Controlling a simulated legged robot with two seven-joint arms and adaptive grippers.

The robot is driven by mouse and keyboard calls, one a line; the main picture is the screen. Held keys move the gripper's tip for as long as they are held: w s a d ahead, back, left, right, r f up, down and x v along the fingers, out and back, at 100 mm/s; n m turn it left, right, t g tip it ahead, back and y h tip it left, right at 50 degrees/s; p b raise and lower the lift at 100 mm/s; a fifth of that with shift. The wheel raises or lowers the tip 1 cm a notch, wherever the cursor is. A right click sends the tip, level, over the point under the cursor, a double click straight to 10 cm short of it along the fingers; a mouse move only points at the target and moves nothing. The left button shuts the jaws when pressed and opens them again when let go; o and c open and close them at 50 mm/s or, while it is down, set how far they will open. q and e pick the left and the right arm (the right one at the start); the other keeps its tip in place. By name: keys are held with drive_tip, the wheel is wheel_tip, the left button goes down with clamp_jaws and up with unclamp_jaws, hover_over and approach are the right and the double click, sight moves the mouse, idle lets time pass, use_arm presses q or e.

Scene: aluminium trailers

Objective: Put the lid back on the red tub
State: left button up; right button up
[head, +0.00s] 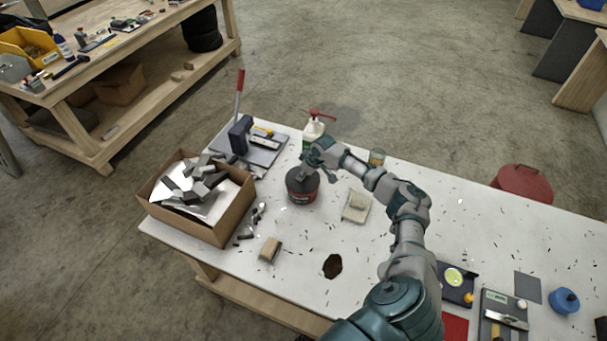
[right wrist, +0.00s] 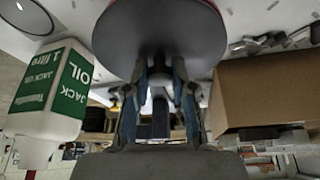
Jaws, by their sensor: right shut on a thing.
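The red tub (head: 302,197) stands on the white bench, right of the cardboard box. A dark round lid (head: 299,179) is at its top, and it fills the upper middle of the right wrist view (right wrist: 158,30). My right gripper (head: 306,172) reaches in from above and is shut on the lid's middle, where a knob is mostly hidden. Its two fingers (right wrist: 160,85) close in from both sides in the right wrist view. A thin red edge shows beyond the lid there. I cannot tell whether the lid is fully seated. My left gripper is out of view.
A cardboard box (head: 221,223) of metal offcuts stands close on the left. A white oil bottle (head: 312,130) stands just behind the tub.

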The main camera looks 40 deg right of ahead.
drive_tip(key=shift+d, duration=0.1)
idle(0.3)
drive_tip(key=shift+f+p, duration=0.15)
drive_tip(key=shift+p, duration=0.2)
drive_tip(key=shift+a+p, duration=0.2)
drive_tip(key=shift+p, duration=0.25)
idle(0.5)
drive_tip(key=o, duration=1.5)
